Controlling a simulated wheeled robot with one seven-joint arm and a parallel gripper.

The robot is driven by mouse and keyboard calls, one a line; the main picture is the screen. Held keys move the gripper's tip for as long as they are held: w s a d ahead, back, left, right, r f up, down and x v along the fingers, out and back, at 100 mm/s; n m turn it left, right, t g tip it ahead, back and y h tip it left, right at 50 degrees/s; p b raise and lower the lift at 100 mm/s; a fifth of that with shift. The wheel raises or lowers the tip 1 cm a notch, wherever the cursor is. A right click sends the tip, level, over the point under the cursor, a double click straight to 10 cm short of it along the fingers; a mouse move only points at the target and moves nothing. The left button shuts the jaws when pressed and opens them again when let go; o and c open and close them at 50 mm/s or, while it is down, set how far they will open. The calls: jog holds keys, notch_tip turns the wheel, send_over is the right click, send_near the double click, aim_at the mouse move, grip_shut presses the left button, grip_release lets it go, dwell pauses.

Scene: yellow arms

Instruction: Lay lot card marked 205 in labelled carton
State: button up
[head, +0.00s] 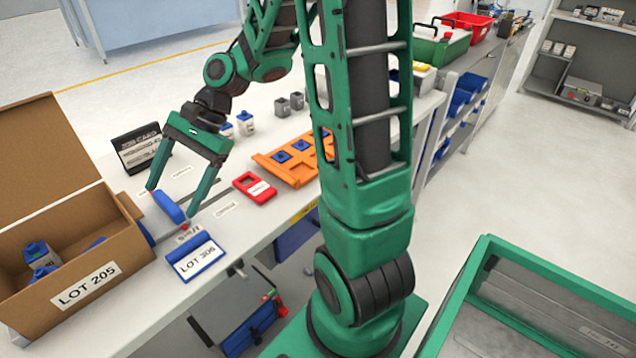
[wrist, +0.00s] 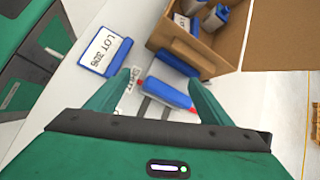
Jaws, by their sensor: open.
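An open cardboard carton (head: 122,253) with a "LOT 205" label stands at the left of the bench; it also shows in the wrist view (wrist: 228,55). A blue-edged white card (head: 195,258) lies in front, right of the carton; its number looks like 306, and it also shows in the wrist view (wrist: 102,50). No card clearly marked 205 is seen. My gripper (head: 172,202) is open, pointing down over a blue bar-shaped thing (head: 168,206) with a red end in the wrist view (wrist: 168,93). Its fingers straddle the bar; contact cannot be told.
Blue-capped bottles (head: 40,255) stand in the carton. A black card stand (head: 137,148) is behind my gripper. A red frame (head: 254,188) and an orange tray (head: 291,160) lie to the right. The carton's raised flap (head: 45,155) rises at the left.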

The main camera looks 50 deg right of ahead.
jog(key=s+d+n+h, duration=0.3)
jog(key=s+d, duration=0.6)
jog(key=s, duration=0.3)
jog(key=s+d+r+n+g+h, duration=0.1)
jog(key=s+d+n+h, duration=0.3)
jog(key=s+d, duration=0.6)
jog(key=shift+s+d+r+h, duration=0.15)
jog(key=shift+s+d+h, duration=0.2)
jog(key=shift+s, duration=0.55)
jog(key=shift+w+f, duration=0.25)
jog(key=shift+w, duration=0.4)
